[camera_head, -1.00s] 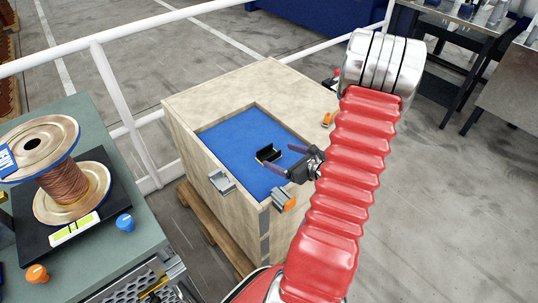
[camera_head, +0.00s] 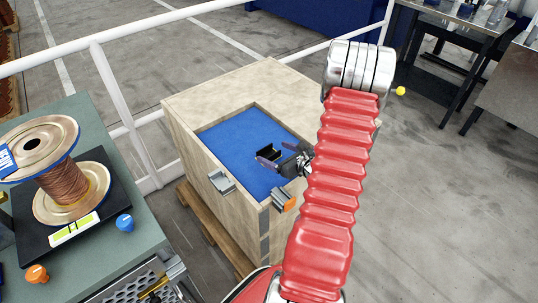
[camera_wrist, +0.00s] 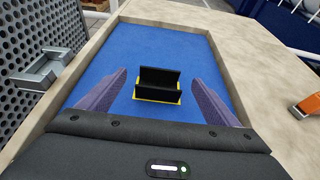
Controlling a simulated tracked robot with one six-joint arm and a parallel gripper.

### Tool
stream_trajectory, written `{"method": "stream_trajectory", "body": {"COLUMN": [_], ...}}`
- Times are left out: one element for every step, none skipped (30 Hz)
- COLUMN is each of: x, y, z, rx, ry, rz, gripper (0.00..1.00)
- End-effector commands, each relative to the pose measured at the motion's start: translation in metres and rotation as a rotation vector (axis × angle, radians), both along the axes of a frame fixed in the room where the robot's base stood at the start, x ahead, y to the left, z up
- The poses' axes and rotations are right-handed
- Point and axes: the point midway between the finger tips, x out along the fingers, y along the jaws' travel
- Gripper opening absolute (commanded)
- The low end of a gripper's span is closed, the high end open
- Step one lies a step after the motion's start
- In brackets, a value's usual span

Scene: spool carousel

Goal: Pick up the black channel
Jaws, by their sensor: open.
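The black channel (camera_wrist: 160,80) is a short U-shaped piece on a yellow-edged patch, on the blue floor of the wooden crate's recess. In the head view the black channel (camera_head: 267,153) sits close to my gripper (camera_head: 268,160), which partly covers it. My gripper (camera_wrist: 156,92) is open. In the wrist view its two purple fingers stand to the left and right of the channel, apart from it, with blue floor showing between. The channel looks upright, its open side up.
The wooden crate (camera_head: 190,100) has raised walls around the blue floor (camera_head: 230,135). A grey bracket (camera_head: 222,182) and an orange-ended clamp (camera_head: 285,200) sit on its near edge. A bench with a copper spool (camera_head: 68,188) stands left. White railing (camera_head: 115,90) runs behind.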

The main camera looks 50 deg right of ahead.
Motion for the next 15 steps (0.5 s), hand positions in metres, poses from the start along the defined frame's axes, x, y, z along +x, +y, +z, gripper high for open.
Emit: {"method": "stream_trajectory", "body": {"x": [0.008, 0.011, 0.015, 0.017, 0.019, 0.021, 0.022, 0.023, 0.023, 0.023, 0.023, 0.023, 0.023, 0.023, 0.023], "y": [0.0, -0.001, -0.001, -0.001, -0.002, -0.002, -0.002, -0.002, -0.002, -0.003, -0.003, -0.002, -0.002, -0.002, -0.002], "z": [-0.004, -0.005, -0.007, -0.008, -0.008, -0.009, -0.009, -0.01, -0.01, -0.01, -0.01, -0.01, -0.01, -0.01, -0.01], "rx": [0.001, 0.0, 0.0, 0.0, 0.0, 0.0, 0.0, 0.0, 0.0, 0.0, 0.0, 0.0, 0.0, 0.0, 0.0], "ry": [0.0, 0.0, 0.0, 0.0, 0.0, 0.0, 0.0, 0.0, 0.0, 0.0, 0.0, 0.0, 0.0, 0.0, 0.0], "rz": [0.002, 0.002, 0.002, 0.002, 0.001, 0.001, 0.0, 0.0, 0.0, 0.0, 0.0, 0.0, 0.0, 0.0, 0.0], "gripper": [0.84, 0.84, 0.84, 0.84, 0.84, 0.84, 0.84, 0.84, 0.84, 0.84, 0.84, 0.84, 0.84, 0.84, 0.84]}}
